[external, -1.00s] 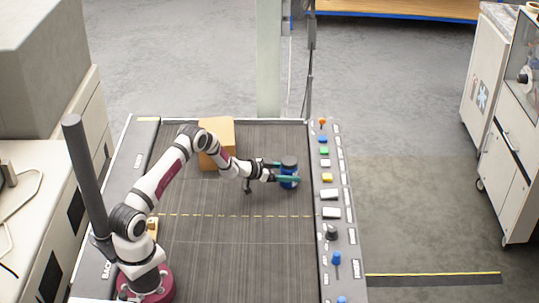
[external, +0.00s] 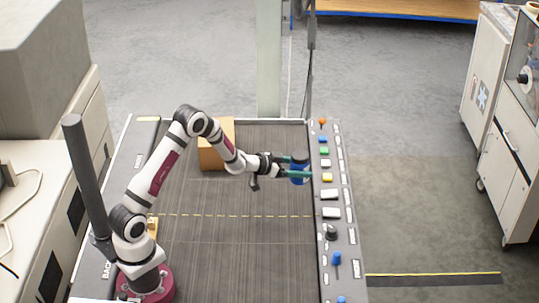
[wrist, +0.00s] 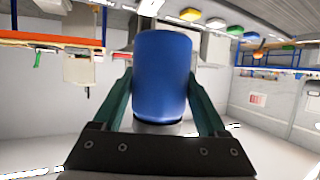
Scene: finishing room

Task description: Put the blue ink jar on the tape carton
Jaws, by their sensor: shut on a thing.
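The blue ink jar (external: 299,170) has a dark lid and is upright at the right side of the dark work surface. My gripper (external: 296,167) is shut on it, with a green finger on each side, and the jar appears raised above the surface. In the wrist view the blue jar (wrist: 162,75) fills the middle between the two green fingers (wrist: 161,100). The tape carton (external: 213,155) is a brown box at the back of the surface, left of the jar. My arm partly hides the carton.
A control panel (external: 330,210) with coloured buttons and knobs runs along the right edge, close to the jar. A small yellowish object (external: 152,226) lies near my base. The middle and front of the dark surface (external: 240,260) are clear.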

